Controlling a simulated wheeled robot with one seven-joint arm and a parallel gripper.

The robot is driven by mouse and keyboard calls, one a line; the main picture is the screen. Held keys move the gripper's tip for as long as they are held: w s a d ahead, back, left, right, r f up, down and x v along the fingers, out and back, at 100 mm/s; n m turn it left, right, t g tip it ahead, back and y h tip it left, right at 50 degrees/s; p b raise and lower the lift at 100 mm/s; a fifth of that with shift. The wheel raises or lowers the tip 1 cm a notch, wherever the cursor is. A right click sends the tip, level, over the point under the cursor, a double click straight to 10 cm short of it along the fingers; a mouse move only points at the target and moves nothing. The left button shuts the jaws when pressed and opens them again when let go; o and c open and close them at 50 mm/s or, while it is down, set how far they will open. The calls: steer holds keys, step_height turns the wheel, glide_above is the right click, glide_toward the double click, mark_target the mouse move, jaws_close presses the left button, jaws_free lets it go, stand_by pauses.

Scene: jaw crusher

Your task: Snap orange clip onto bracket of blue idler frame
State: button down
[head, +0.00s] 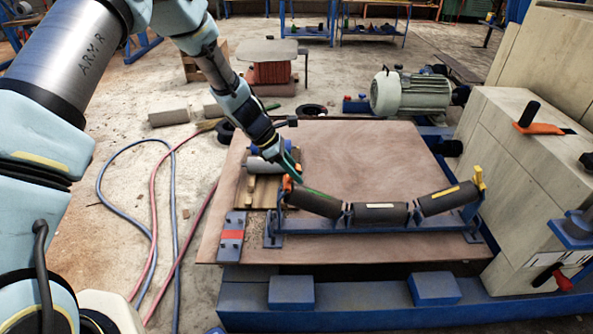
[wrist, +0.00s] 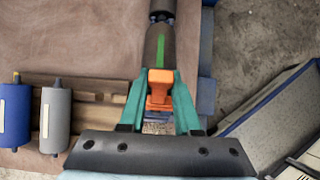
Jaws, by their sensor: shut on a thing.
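The orange clip (wrist: 160,88) sits between the green fingers of my gripper (wrist: 159,102) in the wrist view, and the fingers are shut on it. In the head view the clip (head: 287,183) shows as a small orange spot at the left end of the blue idler frame (head: 340,226). My gripper (head: 290,168) reaches down there from the upper left. The clip is at the outer end of the left roller (head: 314,201), which has a green stripe. The left bracket is mostly hidden, so I cannot tell whether the clip is seated.
Loose rollers (wrist: 56,118) lie on a wooden pallet (head: 262,193) left of the frame. The brown board (head: 360,155) is clear behind the frame. A pale block (head: 520,180) stands at right.

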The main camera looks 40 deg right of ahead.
steer(key=shift+w+a+f, duration=0.1)
steer(key=shift+a+f, duration=0.1)
steer(key=shift+f, duration=0.25)
steer(key=c, duration=0.5)
jaws_free()
steer(key=shift+c, duration=0.2)
steer(key=v, duration=1)
steer(key=shift+w+a+r, duration=0.15)
steer(key=shift+r, duration=0.2)
